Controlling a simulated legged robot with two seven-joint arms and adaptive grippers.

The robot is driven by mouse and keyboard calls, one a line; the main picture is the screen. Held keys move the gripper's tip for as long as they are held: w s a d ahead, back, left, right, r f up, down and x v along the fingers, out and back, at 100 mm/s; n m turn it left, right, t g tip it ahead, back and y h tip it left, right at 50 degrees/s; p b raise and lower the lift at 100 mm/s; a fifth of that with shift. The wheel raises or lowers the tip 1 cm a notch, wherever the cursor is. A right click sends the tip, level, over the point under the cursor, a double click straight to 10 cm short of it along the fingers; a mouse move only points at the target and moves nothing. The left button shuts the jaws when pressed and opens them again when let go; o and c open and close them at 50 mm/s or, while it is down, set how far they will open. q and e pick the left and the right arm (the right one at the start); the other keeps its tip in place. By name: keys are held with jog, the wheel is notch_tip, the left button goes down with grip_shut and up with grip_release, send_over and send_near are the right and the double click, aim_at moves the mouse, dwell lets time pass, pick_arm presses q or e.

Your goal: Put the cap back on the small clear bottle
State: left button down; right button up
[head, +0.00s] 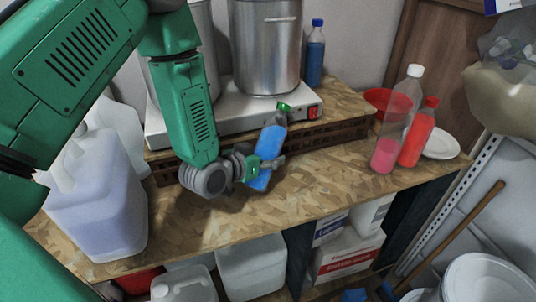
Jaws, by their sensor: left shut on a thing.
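A small clear bottle (268,147) with blue liquid is tilted, its top leaning right, above the wooden bench. I cannot tell whether the bottle's base touches the bench. My right gripper is not in view.
A hot plate (225,128) with metal pots (265,50) stands behind. A blue bottle (315,55) is at the back. A pink-filled bottle (393,135) and red bottle (418,135) stand right. A large jug (97,205) stands left. The bench front (300,200) is clear.

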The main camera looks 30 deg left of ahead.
pick_arm(q)
jog(key=shift+a, duration=0.4)
jog(key=shift+s+a+f, duration=0.1)
jog(key=shift+a+f, duration=0.1)
jog(key=shift+f, duration=0.05)
jog(key=shift+f+b, duration=0.15)
jog(key=shift+b, duration=0.15)
jog(key=shift+d+f, duration=0.2)
jog(key=shift+d, duration=0.1)
jog(key=c, duration=0.8)
grip_release()
jog(key=shift+d, duration=0.15)
jog(key=shift+o, duration=1.1)
jog(key=shift+r, duration=0.1)
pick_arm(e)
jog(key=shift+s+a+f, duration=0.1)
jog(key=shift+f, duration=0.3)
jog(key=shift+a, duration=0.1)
